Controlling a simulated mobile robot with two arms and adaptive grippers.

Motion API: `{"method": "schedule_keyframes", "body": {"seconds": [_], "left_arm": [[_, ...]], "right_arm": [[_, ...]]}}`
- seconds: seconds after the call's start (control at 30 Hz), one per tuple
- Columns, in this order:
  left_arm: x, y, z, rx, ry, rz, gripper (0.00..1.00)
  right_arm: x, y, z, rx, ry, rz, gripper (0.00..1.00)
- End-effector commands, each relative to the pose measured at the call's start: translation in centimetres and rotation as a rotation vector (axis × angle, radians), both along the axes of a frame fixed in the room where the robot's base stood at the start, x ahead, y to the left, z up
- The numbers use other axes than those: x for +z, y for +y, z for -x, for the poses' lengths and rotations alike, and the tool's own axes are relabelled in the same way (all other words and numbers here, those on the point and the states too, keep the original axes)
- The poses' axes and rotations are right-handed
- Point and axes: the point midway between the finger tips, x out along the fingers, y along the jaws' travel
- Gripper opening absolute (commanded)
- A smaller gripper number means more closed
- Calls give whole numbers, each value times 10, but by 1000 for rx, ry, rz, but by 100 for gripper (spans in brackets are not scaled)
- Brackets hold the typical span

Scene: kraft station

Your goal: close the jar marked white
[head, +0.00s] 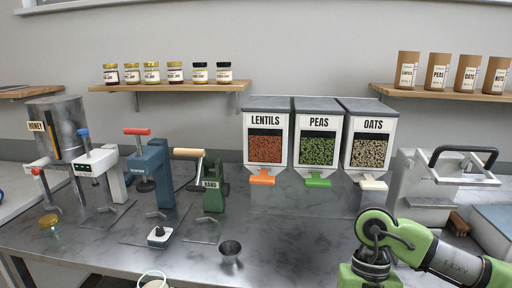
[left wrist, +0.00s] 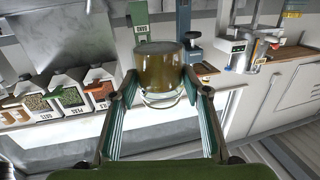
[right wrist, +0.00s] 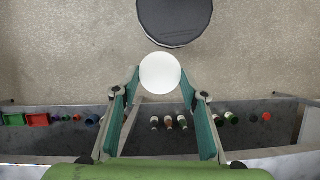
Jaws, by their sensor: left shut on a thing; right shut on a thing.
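My left gripper (left wrist: 160,88) is shut on a clear glass jar (left wrist: 160,72) with brownish contents, seen in the left wrist view. No marking on the jar can be read. In the head view a glass jar (head: 153,281) with a pale rim is cut off by the bottom edge; it looks like the same one. My right gripper (right wrist: 161,85) is shut on a round white lid (right wrist: 160,73), seen flat-on in the right wrist view and apart from any jar. Neither gripper's fingers show in the head view; my right arm is at its lower right.
The lentils dispenser (head: 265,150) stands beside peas and oats. A dark round thing (right wrist: 175,18) lies beyond the lid. The front middle of the worktop is mostly clear.

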Motion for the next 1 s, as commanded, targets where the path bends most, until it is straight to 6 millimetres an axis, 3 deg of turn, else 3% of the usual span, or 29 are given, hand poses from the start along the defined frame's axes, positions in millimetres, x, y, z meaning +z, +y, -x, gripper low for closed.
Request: {"method": "schedule_keyframes", "body": {"seconds": [0.1, 0.23, 0.83, 1.0], "left_arm": [[4, -17, 19, -54, -2, -2, 5], [7, -26, 28, -82, -4, -1, 5], [7, -29, 30, -94, -5, -3, 5], [4, -49, 33, -198, -4, -6, 5]], "right_arm": [[0, -5, 5, 133, -3, 0, 29], [-1, -8, 8, 204, -2, 0, 29], [-1, -9, 9, 218, -2, -3, 29], [-1, -9, 9, 217, -2, -2, 29]]}}
